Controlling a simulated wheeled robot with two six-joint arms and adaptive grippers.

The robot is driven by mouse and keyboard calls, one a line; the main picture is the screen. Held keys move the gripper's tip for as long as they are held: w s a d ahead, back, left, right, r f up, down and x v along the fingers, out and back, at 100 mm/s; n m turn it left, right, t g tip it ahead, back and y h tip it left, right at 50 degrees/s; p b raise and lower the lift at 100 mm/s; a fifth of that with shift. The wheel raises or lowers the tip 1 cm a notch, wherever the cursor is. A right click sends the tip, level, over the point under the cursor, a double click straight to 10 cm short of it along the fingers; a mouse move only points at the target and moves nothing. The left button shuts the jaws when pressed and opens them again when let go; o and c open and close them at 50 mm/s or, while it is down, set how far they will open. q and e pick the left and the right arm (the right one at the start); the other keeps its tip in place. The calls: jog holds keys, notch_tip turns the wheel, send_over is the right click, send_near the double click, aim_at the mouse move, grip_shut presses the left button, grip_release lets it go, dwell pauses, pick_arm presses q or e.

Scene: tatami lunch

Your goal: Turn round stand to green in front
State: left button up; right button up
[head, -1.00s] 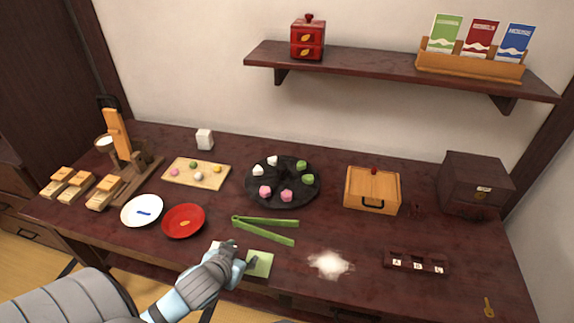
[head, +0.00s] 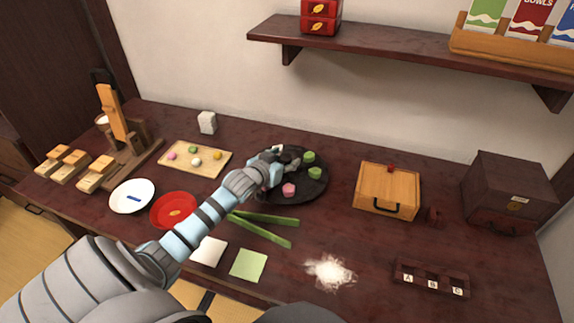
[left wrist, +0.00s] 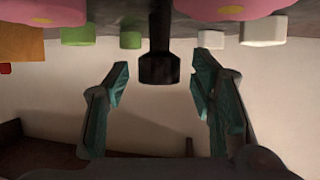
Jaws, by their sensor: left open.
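The dark round stand (head: 312,196) is on the table's middle, partly hidden by my left arm. A pink sweet (head: 289,189) shows toward its front, and green sweets (head: 315,173) sit on its right side. White sweets are mostly hidden behind my gripper in the head view; a white sweet (left wrist: 263,30) shows in the left wrist view. My left gripper (head: 283,163) is over the stand, open. In the left wrist view, the stand's black centre knob (left wrist: 159,68) appears between the open fingertips (left wrist: 162,84); I see no contact. My right gripper is not in view.
Green tongs (head: 262,228) lie in front of the stand. A red plate (head: 174,210) and a tray of sweets (head: 195,158) are to the left. A wooden box (head: 388,190) stands to the right. White powder (head: 330,271) lies near the front.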

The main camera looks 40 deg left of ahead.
pick_arm(q)
jog(key=shift+w+f, duration=0.25)
jog(key=shift+w, duration=0.35)
jog(key=shift+r, duration=0.1)
jog(key=shift+c, duration=0.3)
grip_shut()
jog(key=shift+b, duration=0.3)
